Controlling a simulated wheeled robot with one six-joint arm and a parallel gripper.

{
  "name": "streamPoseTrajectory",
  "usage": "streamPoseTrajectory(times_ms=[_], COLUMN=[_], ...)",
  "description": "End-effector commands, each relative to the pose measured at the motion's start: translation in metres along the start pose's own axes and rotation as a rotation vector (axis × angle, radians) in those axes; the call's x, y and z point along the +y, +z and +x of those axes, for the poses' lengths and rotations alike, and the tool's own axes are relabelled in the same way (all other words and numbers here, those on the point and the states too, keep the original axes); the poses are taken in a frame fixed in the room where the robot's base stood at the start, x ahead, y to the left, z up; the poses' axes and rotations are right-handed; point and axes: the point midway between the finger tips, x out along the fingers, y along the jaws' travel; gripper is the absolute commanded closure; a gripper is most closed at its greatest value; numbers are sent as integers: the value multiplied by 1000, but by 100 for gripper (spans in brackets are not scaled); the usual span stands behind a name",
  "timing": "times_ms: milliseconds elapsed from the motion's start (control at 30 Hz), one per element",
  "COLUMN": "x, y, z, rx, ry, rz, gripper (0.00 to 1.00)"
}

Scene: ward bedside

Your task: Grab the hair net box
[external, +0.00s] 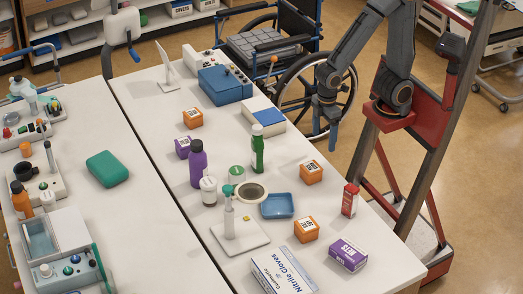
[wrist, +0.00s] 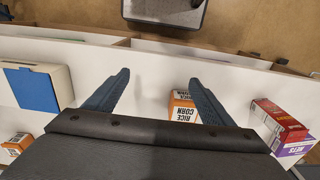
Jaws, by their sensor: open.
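The hair net box, a purple and white carton marked NETS (external: 348,254), lies near the table's front right corner in the external view. In the wrist view the NETS box (wrist: 296,148) is at the right edge, partly behind a red box (wrist: 278,120). My gripper (external: 325,130) hangs beyond the table's right edge in the external view, well apart from the NETS box.
Orange boxes (external: 311,172) stand on the table, one marked RICE CORN (wrist: 183,105) by my right finger in the wrist view. A red item (external: 350,201), a blue tray (external: 277,205) and a Nitrile Gloves box (external: 284,272) are around the NETS box. A wheelchair (external: 280,50) stands behind.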

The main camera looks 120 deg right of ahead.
Motion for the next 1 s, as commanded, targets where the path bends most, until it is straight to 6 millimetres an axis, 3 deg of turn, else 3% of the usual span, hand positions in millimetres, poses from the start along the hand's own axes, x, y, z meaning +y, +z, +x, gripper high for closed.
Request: streamPoseTrajectory(times_ms=[333, 567, 867, 1000], x=[0, -23, -74, -117], y=[-1, -29, -79, -111], z=[-52, -60, -71, -75], rx=[3, 3, 19, 35], ry=[0, -29, -85, -125], rz=[0, -139, -409, -603], gripper=[23, 23, 23, 23])
